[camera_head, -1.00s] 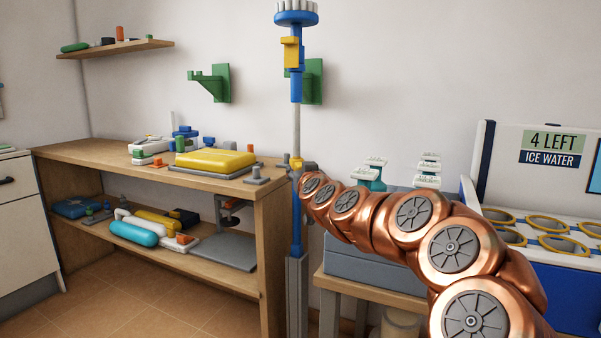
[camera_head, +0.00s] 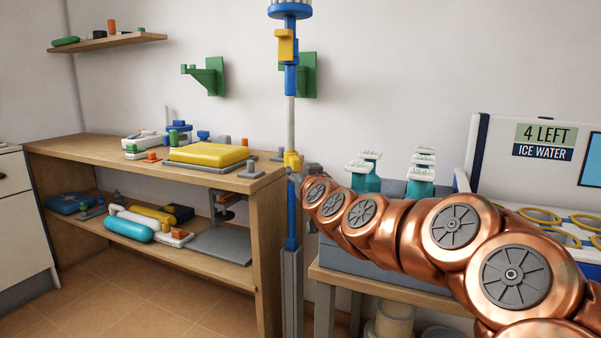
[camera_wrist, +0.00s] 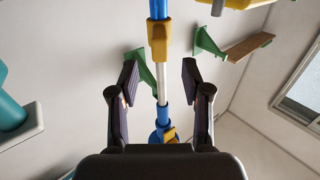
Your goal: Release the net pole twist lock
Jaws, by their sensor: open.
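The net pole (camera_head: 291,122) stands upright, with blue sections joined by a thin light-grey tube. A lower yellow twist lock (camera_head: 292,160) sits where the tube meets the lower blue section. An upper yellow piece (camera_head: 285,46) sits below the blue disc top. In the wrist view, the lower lock (camera_wrist: 159,40) shows above the middle and the upper yellow piece (camera_wrist: 170,133) near the bottom. My gripper (camera_wrist: 160,78) is open, its dark fingers either side of the grey tube in the picture. No contact shows. In the head view, my copper arm mostly hides the gripper beside the pole.
A wooden bench (camera_head: 95,147) with a yellow case (camera_head: 208,155) stands left of the pole. Green brackets (camera_head: 207,76) are on the wall behind. A grey box with teal-handled items (camera_head: 420,172) and an ice water cooler (camera_head: 475,150) stand right.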

